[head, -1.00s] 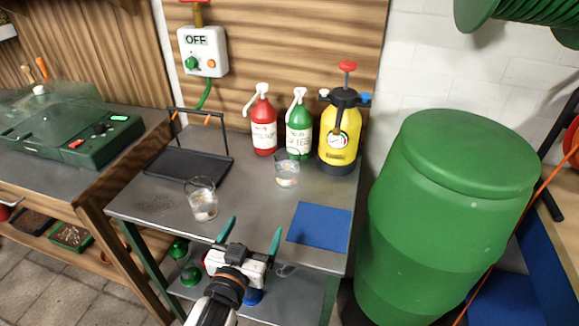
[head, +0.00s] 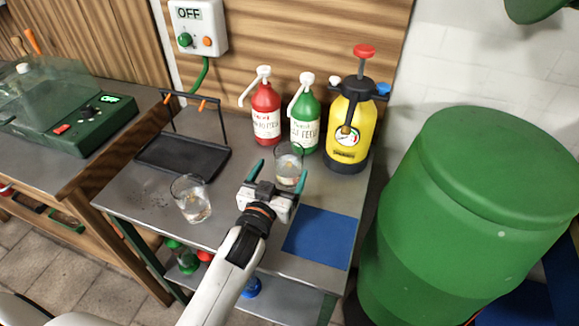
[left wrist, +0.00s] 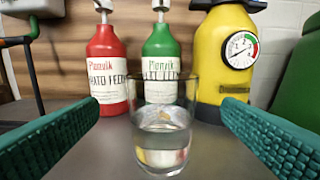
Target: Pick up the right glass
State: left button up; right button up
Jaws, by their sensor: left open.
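The right glass (head: 289,165) stands upright on the grey metal table, in front of the green bottle, with some clear liquid in it. In the left wrist view the same glass (left wrist: 162,135) stands midway between the two green fingers. My left gripper (head: 279,173) is open, with its fingertips at the near side of the glass. The frames do not show it touching the glass. The left glass (head: 191,199) stands apart, nearer the table's front left. My right gripper is not in view.
Behind the glass stand a red bottle (head: 266,112), a green bottle (head: 305,120) and a yellow sprayer (head: 350,125). A blue mat (head: 318,237) lies at the front right. A black tray (head: 182,157) is at the back left. A green barrel (head: 470,215) stands right of the table.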

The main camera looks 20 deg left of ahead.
aim_at(293, 148)
pick_arm(q)
jog(key=shift+w, duration=0.7)
jog(key=w, duration=0.4)
jog(key=shift+w+d, duration=0.25)
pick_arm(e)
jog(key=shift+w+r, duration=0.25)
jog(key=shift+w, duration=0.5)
pick_arm(q)
jog(key=c, duration=1.3)
jog(key=shift+c, duration=0.2)
jog(key=shift+s+r, duration=0.1)
jog(key=shift+r, duration=0.1)
